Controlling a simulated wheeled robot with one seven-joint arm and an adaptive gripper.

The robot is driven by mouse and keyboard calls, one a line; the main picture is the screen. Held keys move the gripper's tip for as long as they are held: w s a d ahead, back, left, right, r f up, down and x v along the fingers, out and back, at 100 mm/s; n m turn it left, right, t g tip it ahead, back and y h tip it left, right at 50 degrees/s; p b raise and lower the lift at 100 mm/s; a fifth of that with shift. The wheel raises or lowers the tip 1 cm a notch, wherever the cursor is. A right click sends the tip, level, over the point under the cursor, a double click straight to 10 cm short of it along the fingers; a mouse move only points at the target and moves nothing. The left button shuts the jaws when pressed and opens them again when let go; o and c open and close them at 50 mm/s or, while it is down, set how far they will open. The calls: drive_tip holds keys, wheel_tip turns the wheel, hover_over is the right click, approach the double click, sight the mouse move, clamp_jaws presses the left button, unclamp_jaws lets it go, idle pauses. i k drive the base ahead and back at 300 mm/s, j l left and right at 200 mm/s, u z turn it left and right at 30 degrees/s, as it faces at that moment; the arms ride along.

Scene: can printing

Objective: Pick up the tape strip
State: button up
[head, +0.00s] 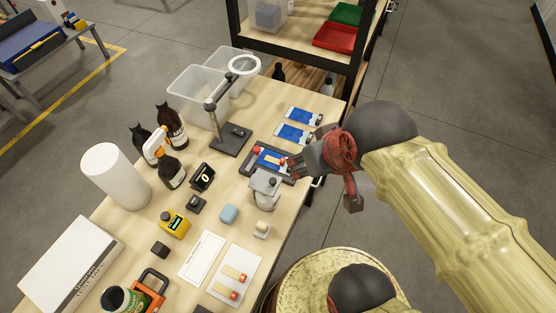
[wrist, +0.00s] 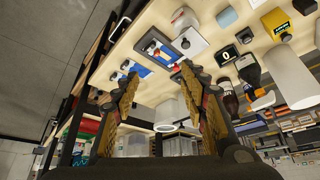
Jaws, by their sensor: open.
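Two tan strips with red ends, which look like the tape strips, lie on a white card at the front of the table in the head view: the upper strip (head: 231,272) and the lower strip (head: 222,290). The white card (head: 247,262) is flat on the wood. My gripper (head: 292,168) is well away from them, farther back at the table's right edge, beside a dark fixture holding a blue plate (head: 270,159). In the wrist view my gripper (wrist: 158,73) has its fingers spread, with nothing between them. I cannot make out the strips there.
A grey-white device (head: 265,186) stands close to my gripper. Blue-and-white cards (head: 294,133) lie behind the fixture. A magnifier lamp (head: 243,66), dark bottles (head: 171,170), a yellow device (head: 174,223) and an orange-handled item (head: 148,290) crowd the table. Open floor lies right.

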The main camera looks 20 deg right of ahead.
sight(281, 162)
drive_tip(key=i+l+u, duration=0.1)
drive_tip(key=l, duration=0.3)
drive_tip(key=i+l+u, duration=0.15)
drive_tip(key=l, duration=0.3)
drive_tip(key=i+l+u, duration=0.1)
drive_tip(key=l, duration=0.3)
drive_tip(key=i+l+u, duration=0.1)
drive_tip(key=l, duration=0.35)
